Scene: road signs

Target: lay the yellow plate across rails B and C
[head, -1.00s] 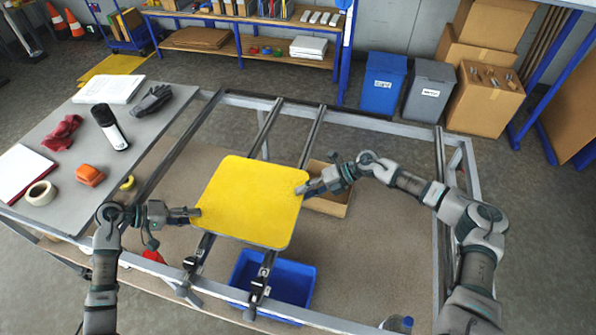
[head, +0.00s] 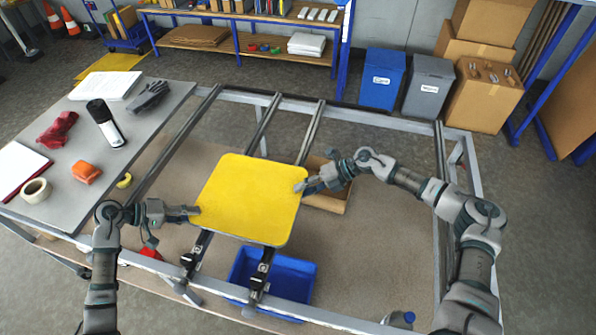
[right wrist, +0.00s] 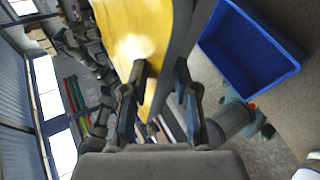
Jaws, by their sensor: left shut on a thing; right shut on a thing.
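The yellow plate (head: 252,198) is roughly level over the two middle rails, the left one (head: 262,125) and the right one (head: 312,130). No letters on the rails can be read. The plate hides their middle stretches, and I cannot tell whether it touches them. My left gripper (head: 194,211) is shut on the plate's left edge. My right gripper (head: 306,187) is shut on its right edge. In the right wrist view the plate (right wrist: 135,30) runs between the two fingers of my right gripper (right wrist: 160,70).
A blue bin (head: 290,280) stands below the frame, and an open cardboard box (head: 330,197) lies behind the plate's right edge. A grey table (head: 60,200) with gloves, tape and a bottle is at left. The frame's right bay is open.

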